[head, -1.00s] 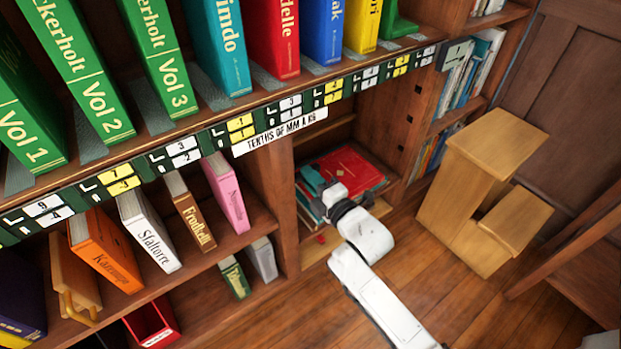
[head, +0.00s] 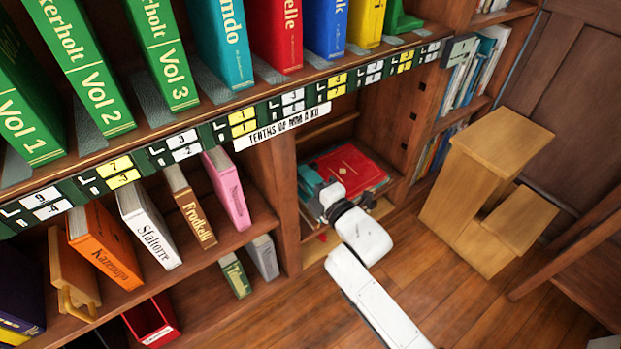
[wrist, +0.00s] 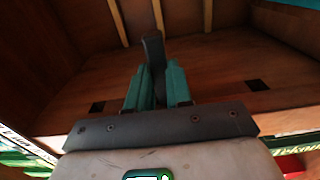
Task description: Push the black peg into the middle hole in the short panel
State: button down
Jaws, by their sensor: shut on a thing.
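My gripper (wrist: 158,85) has teal fingers shut on the black peg (wrist: 153,48), which stands out beyond the fingertips in the wrist view. A wooden panel (wrist: 215,65) lies behind it, with a dark square hole to the left (wrist: 97,107) and another to the right (wrist: 257,85). The fingers cover the stretch between these holes. I cannot tell whether the peg touches the panel. In the head view my gripper (head: 326,196) is low in the open compartment, and the peg cannot be made out. The short panel (head: 398,110) at the compartment's right shows dark square holes.
Red and teal books (head: 345,168) lie in the compartment near my gripper. A wooden step stool (head: 475,190) stands on the floor to the right. Shelves of upright books fill the left. A label-lined shelf edge (head: 285,105) runs above. Bare floor (head: 285,315) lies in front.

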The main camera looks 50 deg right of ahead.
jog(key=shift+w+a+b, duration=0.2)
jog(key=shift+a+b, duration=0.5)
jog(key=shift+b, duration=0.15)
jog(key=shift+w+a+b, duration=0.2)
jog(key=shift+a+b, duration=0.5)
jog(key=shift+b, duration=0.15)
jog(key=c, duration=0.9)
grip_release()
jog(key=shift+a, duration=0.15)
jog(key=shift+c, duration=0.2)
jog(key=p+v, duration=0.2)
jog(key=v, duration=0.8)
jog(key=shift+s, duration=0.4)
